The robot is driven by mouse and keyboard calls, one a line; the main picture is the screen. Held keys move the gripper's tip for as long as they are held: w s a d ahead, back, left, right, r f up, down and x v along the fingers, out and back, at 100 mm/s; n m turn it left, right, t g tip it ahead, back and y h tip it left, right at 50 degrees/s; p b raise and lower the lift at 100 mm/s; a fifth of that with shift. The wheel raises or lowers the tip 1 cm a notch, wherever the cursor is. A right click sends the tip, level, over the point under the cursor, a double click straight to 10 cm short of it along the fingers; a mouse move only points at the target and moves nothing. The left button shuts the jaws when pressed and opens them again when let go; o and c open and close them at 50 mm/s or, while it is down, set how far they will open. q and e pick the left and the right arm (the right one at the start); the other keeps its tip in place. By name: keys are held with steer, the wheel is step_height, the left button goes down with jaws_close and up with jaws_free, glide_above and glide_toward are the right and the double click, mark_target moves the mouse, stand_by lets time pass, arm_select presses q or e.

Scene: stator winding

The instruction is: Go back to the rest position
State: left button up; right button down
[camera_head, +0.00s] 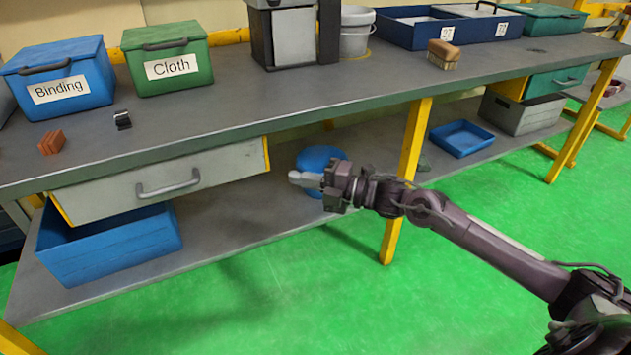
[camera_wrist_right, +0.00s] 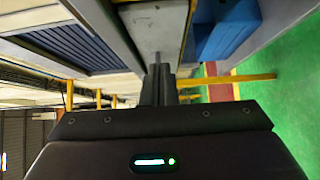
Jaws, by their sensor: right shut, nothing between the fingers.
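My right gripper (camera_head: 306,180) is in front of the workbench, below the level of its top, with the arm coming in from the lower right. Its fingers are shut with nothing between them, and point to the left. In the right wrist view the shut fingers (camera_wrist_right: 158,85) show at the middle, with the grey drawer beyond them. No object touches the fingers. My left gripper is not in the head view.
The workbench (camera_head: 290,95) carries a blue Binding box (camera_head: 62,75), a green Cloth box (camera_head: 168,58) and a brush (camera_head: 443,54). A grey drawer (camera_head: 120,195) with a handle is left of my gripper. A yellow leg (camera_head: 405,180) stands behind my arm. Green floor (camera_head: 460,290) is clear.

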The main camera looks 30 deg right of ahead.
steer(key=v, duration=0.2)
steer(key=shift+s+d, duration=0.3)
